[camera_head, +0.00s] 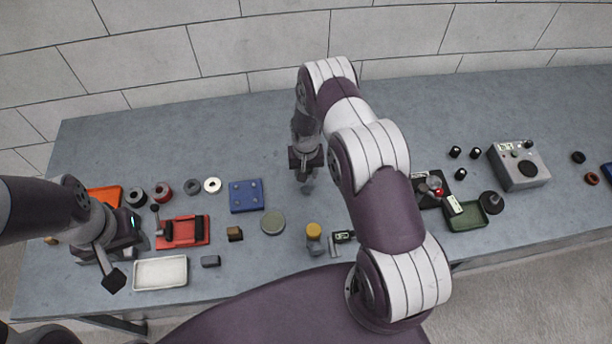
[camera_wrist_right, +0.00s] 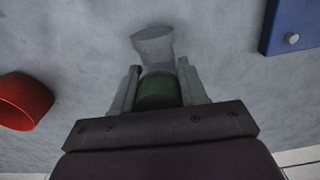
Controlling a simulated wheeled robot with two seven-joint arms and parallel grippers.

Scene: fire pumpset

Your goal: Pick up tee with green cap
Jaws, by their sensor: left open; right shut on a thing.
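The tee with the green cap (camera_wrist_right: 157,88) is between the two fingers of my right gripper (camera_wrist_right: 158,90) in the right wrist view. The fingers are shut on its green cap, and its grey body extends beyond the fingertips. In the head view my right gripper (camera_head: 306,168) is over the middle of the bench, with the grey tee (camera_head: 307,184) below it; the green cap is hidden there. I cannot tell whether the tee touches the bench. My left gripper (camera_head: 126,252) is open and empty at the left, near the white tray.
A blue plate (camera_head: 246,196), a round grey-green disc (camera_head: 272,222) and a yellow-capped fitting (camera_head: 314,232) lie near. A red vise-like fixture (camera_head: 182,232) and white tray (camera_head: 160,273) are at left. A green tray (camera_head: 466,216) and grey control box (camera_head: 518,164) are at right. A red ring (camera_wrist_right: 24,100) shows in the wrist view.

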